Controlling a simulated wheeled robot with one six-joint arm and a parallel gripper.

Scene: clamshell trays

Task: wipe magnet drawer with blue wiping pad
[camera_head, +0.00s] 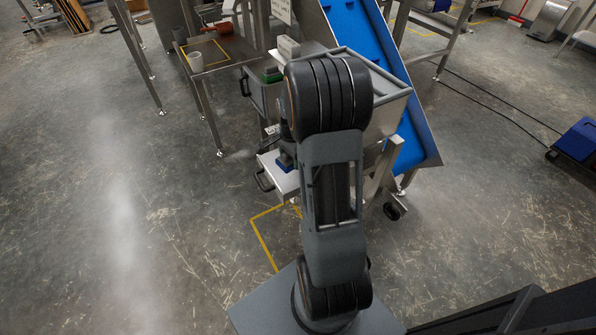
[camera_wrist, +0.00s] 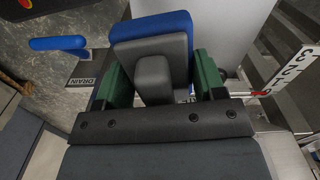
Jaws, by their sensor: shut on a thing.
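In the wrist view my gripper (camera_wrist: 160,76) has its green fingers closed on the grey grip block of the blue wiping pad (camera_wrist: 148,27). The pad's blue edge shows beyond the block; its underside is hidden. In the head view the pad (camera_head: 285,163) is a small blue patch beside my arm, at the pale top of what looks like the pulled-out magnet drawer (camera_head: 283,183). The drawer has a black handle (camera_head: 263,181) at its left. A pale flat surface (camera_wrist: 228,22) lies beyond the pad in the wrist view. I cannot tell whether the pad touches it.
A blue handle (camera_wrist: 59,43) and a DRAIN label (camera_wrist: 84,82) are left of the pad. A numbered white scale (camera_wrist: 292,70) stands at the right. A steel table (camera_head: 222,55) and a blue sloping conveyor (camera_head: 360,45) stand behind. Open floor lies left.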

